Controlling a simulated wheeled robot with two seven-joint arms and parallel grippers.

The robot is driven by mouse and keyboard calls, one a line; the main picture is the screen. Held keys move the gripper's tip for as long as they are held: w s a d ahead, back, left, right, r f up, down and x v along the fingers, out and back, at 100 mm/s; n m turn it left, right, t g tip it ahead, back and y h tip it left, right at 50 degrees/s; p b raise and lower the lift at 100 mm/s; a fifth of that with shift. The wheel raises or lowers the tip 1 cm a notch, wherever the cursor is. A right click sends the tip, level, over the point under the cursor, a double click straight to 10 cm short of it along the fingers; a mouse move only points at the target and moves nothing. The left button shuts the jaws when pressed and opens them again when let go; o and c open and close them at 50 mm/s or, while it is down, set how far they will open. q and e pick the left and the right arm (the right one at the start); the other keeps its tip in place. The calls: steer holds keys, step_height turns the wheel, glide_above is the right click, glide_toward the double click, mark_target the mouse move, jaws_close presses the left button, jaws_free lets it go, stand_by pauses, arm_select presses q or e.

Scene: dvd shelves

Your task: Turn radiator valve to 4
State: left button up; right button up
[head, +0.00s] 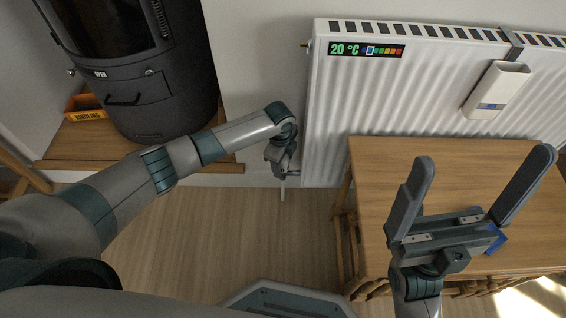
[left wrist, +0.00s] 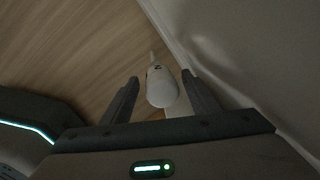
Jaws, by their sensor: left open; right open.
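The white radiator valve knob (left wrist: 161,90) is in the left wrist view, with a small dark mark near its far end that looks like a 2 or an N turned sideways. My left gripper (left wrist: 160,79) is open, with one finger on each side of the knob and small gaps visible. In the head view my left gripper (head: 283,170) is low beside the radiator's left edge and hides the knob. The white radiator (head: 330,110) carries a temperature strip (head: 366,50) reading 20 °C. My right gripper (head: 484,160) is open and empty above the table.
A wooden table (head: 400,155) stands in front of the radiator at the right, with a blue object (head: 496,240) partly behind my right gripper. A white box (head: 496,90) hangs on the radiator. A dark stove (head: 150,90) and an orange kindling box (head: 84,108) are at the left.

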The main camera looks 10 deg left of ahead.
arm_select(q)
steer(key=c, duration=1)
steer(key=shift+c, duration=0.2)
